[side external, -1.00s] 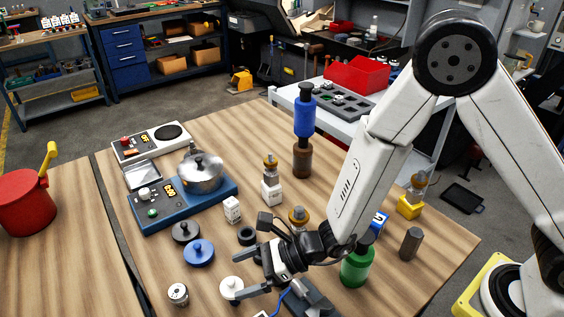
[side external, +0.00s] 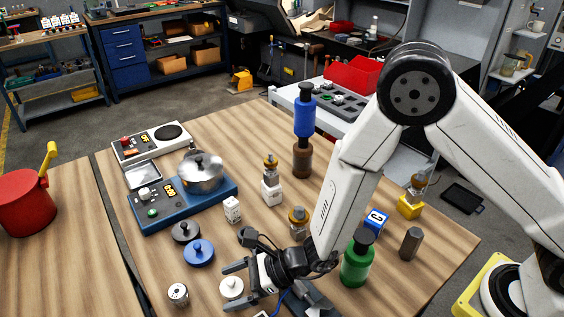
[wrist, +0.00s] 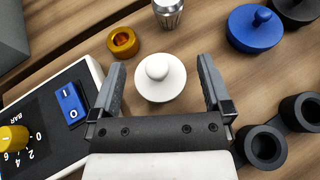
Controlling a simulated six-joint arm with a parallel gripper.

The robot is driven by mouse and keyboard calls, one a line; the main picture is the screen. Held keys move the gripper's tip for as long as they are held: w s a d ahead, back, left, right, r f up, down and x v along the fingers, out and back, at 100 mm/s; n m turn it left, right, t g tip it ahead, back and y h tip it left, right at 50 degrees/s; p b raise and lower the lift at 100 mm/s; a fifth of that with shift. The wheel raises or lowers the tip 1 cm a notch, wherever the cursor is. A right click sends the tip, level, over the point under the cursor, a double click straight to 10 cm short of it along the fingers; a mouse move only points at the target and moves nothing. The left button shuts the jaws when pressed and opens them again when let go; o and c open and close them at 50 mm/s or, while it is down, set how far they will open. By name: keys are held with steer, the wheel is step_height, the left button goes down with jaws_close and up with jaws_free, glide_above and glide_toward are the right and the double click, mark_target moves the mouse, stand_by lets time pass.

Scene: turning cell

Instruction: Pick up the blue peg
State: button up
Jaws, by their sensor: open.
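The blue peg (side external: 199,252), a round blue disc with a small knob, stands on the wooden table in the side view, left of and beyond my gripper. It also shows at the upper right of the wrist view (wrist: 256,30), clear of the jaws. My gripper (side external: 229,286) is open, its fingers pointing left in the side view. A white knobbed piece (wrist: 160,78) of similar shape sits between the spread fingers in the wrist view. I cannot tell whether the fingers are around it or above it. Nothing is held.
A black knobbed piece (side external: 186,231) stands just behind the blue one. A metal knurled part (wrist: 168,10) and an orange ring (wrist: 122,42) lie near the white piece. Black joined rings (wrist: 265,145) are at right; a switch box (wrist: 40,120) is at left.

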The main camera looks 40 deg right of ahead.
mark_target(223, 288)
steer(key=shift+x, duration=1.15)
jaws_close()
steer(key=shift+r, duration=0.1)
steer(key=shift+r, duration=4.9)
